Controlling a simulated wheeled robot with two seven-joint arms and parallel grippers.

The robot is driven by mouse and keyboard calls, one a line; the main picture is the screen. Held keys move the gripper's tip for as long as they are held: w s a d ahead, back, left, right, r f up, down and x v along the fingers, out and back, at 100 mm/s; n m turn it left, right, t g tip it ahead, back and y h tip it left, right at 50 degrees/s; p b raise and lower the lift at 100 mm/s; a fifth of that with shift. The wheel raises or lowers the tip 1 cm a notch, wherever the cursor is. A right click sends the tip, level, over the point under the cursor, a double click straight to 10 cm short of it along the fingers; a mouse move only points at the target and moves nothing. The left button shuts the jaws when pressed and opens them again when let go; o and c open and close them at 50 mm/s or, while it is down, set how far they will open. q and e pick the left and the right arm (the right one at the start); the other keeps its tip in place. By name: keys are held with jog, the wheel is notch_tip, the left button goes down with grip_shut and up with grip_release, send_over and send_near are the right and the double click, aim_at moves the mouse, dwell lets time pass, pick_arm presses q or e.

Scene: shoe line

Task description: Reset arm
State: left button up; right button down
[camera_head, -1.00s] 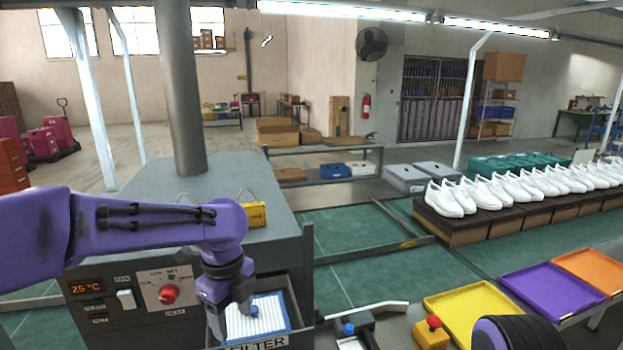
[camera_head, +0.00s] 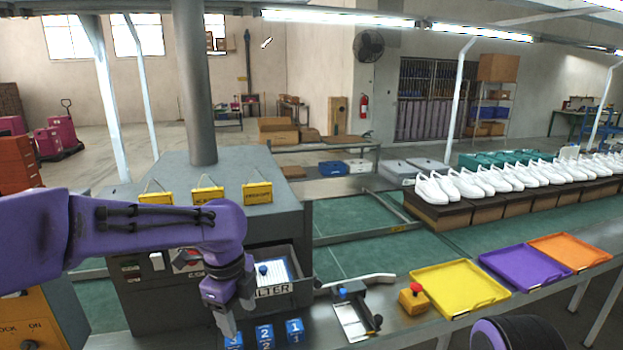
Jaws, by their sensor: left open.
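My left arm comes in from the left, and its gripper (camera_head: 228,315) points down in front of the grey machine (camera_head: 240,172). The gripper is open, with nothing seen between its fingers. It hangs near several blue numbered blocks (camera_head: 265,336) and left of the open filter drawer (camera_head: 283,297), apart from the drawer. A white filter with a blue knob (camera_head: 264,270) lies in the drawer. Of my right arm only a dark and purple rounded part shows at the bottom right; its gripper is out of view.
Yellow (camera_head: 459,288), purple (camera_head: 525,266) and orange (camera_head: 570,250) trays lie on the right bench. A red-topped yellow button box (camera_head: 413,298) and a clamp-like device (camera_head: 352,312) stand left of them. White shoes (camera_head: 432,189) line the conveyor behind. Yellow tags (camera_head: 257,192) stand on the machine.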

pick_arm(q)
jog(key=w+d+f+n+t+h, duration=0.3)
jog(key=w+f+n+t, duration=0.25)
jog(key=n, duration=0.55)
jog(key=s+a+f+n+t+y+b, duration=0.1)
jog(key=s+a+f+n+b, duration=0.15)
jog(key=f+n, duration=0.35)
jog(key=s+a+f+n+y+b, duration=0.1)
jog(key=a+f+n, duration=0.25)
jog(key=f, duration=0.55)
jog(key=s+a+f+n+t+y+b, duration=0.1)
jog(key=s+a+f+n+b, duration=0.1)
jog(key=a+f+n, duration=0.35)
jog(key=s+a+f+n+g+y+b, duration=0.1)
jog(key=s+a+f+g+y+b, duration=0.1)
jog(key=s+f, duration=0.9)
jog(key=s+a+f+n+g+y+b, duration=0.2)
jog(key=s+a+f, duration=0.4)
jog(key=s+f, duration=0.5)
jog(key=s+g+b, duration=0.1)
jog(key=s+b, duration=0.1)
jog(key=s, duration=0.5)
jog(key=shift+s+f, duration=0.2)
jog(key=shift+s, duration=0.15)
pick_arm(e)
notch_tip(320, 180, down, 12)
jog(key=shift+w, duration=0.35)
